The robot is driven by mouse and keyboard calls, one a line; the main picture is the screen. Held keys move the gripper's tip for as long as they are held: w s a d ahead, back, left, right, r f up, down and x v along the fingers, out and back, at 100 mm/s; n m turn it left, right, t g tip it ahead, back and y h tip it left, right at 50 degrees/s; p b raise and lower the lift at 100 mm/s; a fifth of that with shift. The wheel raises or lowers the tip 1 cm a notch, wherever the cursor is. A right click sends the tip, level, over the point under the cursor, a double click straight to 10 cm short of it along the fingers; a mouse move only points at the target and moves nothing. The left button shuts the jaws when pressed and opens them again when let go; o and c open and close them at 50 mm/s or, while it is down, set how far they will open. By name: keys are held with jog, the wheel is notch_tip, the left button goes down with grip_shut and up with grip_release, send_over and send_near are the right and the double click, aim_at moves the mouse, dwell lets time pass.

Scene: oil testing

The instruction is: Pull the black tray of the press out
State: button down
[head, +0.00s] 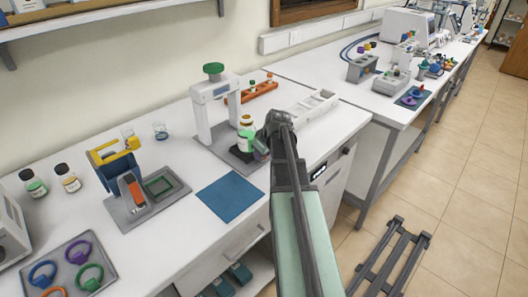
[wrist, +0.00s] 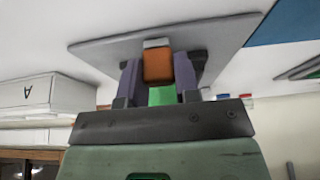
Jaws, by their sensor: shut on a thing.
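The press (head: 203,115) is a white frame with a green knob on a grey base plate. Its black tray (head: 243,161) shows partly at the foot of the press, beside my gripper. My gripper (head: 262,148) is low at the tray's right side and looks shut on it, though the arm hides the contact. In the wrist view my gripper (wrist: 160,75) has its fingers on both sides of an orange piece (wrist: 158,66) with a pale end, near the grey plate (wrist: 105,50). I cannot tell whether this piece belongs to the tray.
A white-and-green jar (head: 245,140) and an amber one (head: 246,121) are close by my gripper. A blue mat (head: 230,195) lies in front of the press. A white rack (head: 307,104) and an orange rack (head: 256,92) are behind. A yellow-and-blue device (head: 117,165) stands left.

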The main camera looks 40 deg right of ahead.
jog(key=shift+s+f, duration=0.1)
jog(key=shift+s, duration=0.1)
jog(key=c, duration=1)
grip_release()
jog(key=shift+s, duration=0.1)
jog(key=shift+o, duration=0.8)
jog(key=p+v, duration=1)
jog(key=v, duration=0.1)
